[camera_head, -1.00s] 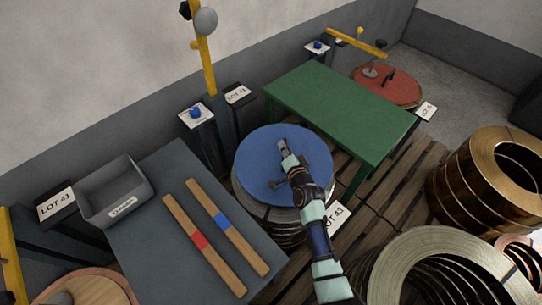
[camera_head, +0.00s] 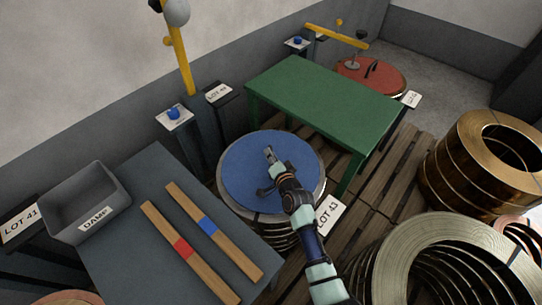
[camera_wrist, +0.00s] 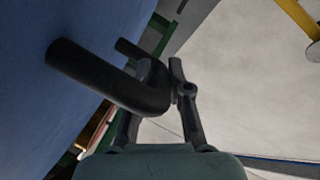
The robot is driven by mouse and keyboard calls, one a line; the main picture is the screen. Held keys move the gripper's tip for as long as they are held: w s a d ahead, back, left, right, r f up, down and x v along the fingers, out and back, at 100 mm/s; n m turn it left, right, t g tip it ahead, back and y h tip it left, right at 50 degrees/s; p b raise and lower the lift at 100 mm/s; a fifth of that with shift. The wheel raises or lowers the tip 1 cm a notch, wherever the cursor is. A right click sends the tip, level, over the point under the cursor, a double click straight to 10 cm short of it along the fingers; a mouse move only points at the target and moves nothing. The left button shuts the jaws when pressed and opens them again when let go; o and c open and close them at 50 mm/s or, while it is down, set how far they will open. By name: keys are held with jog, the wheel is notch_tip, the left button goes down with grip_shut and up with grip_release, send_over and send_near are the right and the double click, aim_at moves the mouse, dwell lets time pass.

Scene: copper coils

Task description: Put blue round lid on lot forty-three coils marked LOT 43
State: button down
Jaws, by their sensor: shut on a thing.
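The blue round lid (camera_head: 243,173) lies over the top of a coil stack (camera_head: 283,236) beside the LOT 43 sign (camera_head: 328,215). A rim of the stack shows around the lid, widest at the lower right; I cannot tell whether the lid rests fully on it. My gripper (camera_head: 268,188) is over the lid's middle. In the wrist view my gripper (camera_wrist: 160,85) is shut on the lid's black bent handle (camera_wrist: 95,75), with the blue lid face at the left.
A grey table (camera_head: 150,250) with two wooden sticks and a DAMP bin (camera_head: 85,205) stands at left. A green table (camera_head: 320,100) stands behind right. Large coils (camera_head: 485,165) stand at right. A red lid (camera_head: 370,75) lies at the back.

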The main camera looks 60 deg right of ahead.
jog(key=shift+f+b, duration=0.5)
jog(key=shift+b, duration=0.05)
dwell(0.4)
jog(key=c, duration=1)
grip_release()
jog(key=shift+d+r, duration=0.1)
jog(key=shift+c, duration=0.2)
jog(key=shift+f, duration=0.2)
jog(key=v, duration=1.2)
